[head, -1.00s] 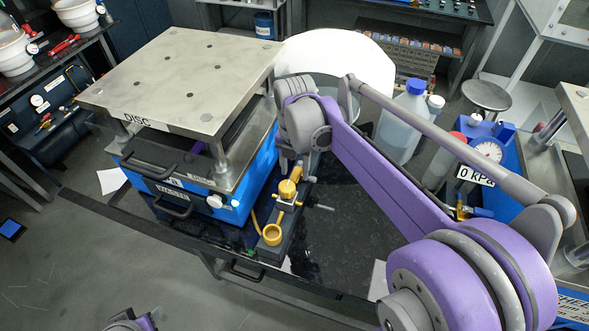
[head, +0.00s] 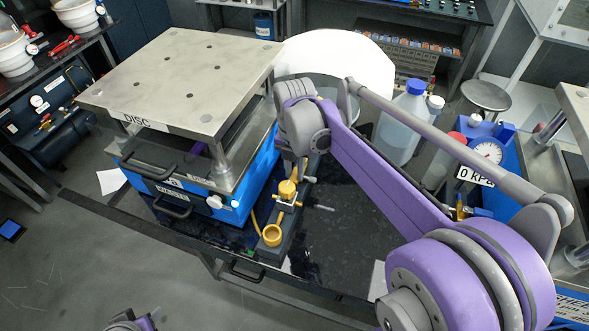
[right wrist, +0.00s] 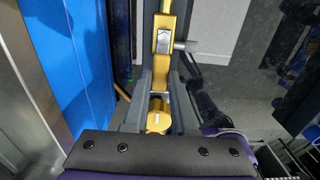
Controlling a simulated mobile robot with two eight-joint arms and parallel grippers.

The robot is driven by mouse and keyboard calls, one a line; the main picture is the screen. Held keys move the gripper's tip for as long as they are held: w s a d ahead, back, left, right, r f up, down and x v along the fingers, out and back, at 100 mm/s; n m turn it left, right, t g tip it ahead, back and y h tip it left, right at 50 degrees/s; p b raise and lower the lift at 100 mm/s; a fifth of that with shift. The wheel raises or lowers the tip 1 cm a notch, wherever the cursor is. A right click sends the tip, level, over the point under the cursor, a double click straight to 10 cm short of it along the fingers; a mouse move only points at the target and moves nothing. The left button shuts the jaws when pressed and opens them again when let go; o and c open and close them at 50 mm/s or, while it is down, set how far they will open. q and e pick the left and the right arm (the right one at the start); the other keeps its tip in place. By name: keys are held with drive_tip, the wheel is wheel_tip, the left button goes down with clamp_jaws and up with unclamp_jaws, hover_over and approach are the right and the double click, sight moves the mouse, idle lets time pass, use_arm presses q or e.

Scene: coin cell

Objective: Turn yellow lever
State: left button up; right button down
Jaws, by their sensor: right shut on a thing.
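The yellow-and-grey fixture stands on the dark bench to the right of the blue unit. Its yellow lever (head: 287,190) is upper in the fixture, with a yellow ring (head: 272,235) at the near end. My right gripper (head: 301,167) is over the fixture's far end, shut on the lever; its fingertips are mostly hidden behind my arm. In the right wrist view, a yellow knob (right wrist: 158,116) sits close ahead of the dark wrist plate, between grey rails, with a yellow bar and silver block (right wrist: 164,42) beyond. The exact contact is hidden.
The blue unit (head: 232,208) with a metal plate (head: 190,75) labelled DISC stands close left of the fixture. Bottles (head: 405,115) and a gauge reading 0 kPa (head: 487,152) stand to the right. Bare bench (head: 345,235) lies right of the fixture.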

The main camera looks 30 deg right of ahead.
drive_tip(key=shift+w+m, duration=0.1)
drive_tip(key=shift+m, duration=0.2)
drive_tip(key=m, duration=0.1)
drive_tip(key=w+m, duration=0.1)
drive_tip(key=shift+a+m, duration=0.35)
drive_tip(key=shift+m, duration=0.05)
drive_tip(key=m, duration=0.1)
drive_tip(key=w+m, duration=0.1)
drive_tip(key=m, duration=0.1)
drive_tip(key=shift+w+a+m, duration=0.15)
drive_tip(key=shift+w+m, duration=0.05)
drive_tip(key=shift+m, duration=0.1)
drive_tip(key=shift+w+d+m+b, duration=0.1)
drive_tip(key=shift+w+m, duration=0.3)
drive_tip(key=shift+m, duration=0.65)
drive_tip(key=shift+w+d+m+b, duration=0.1)
drive_tip(key=shift+w+m, duration=0.25)
drive_tip(key=shift+m, duration=0.65)
drive_tip(key=shift+w+d+m+b, duration=0.1)
drive_tip(key=shift+w+m, duration=0.3)
drive_tip(key=shift+m, duration=0.65)
drive_tip(key=c, duration=0.7)
unclamp_jaws()
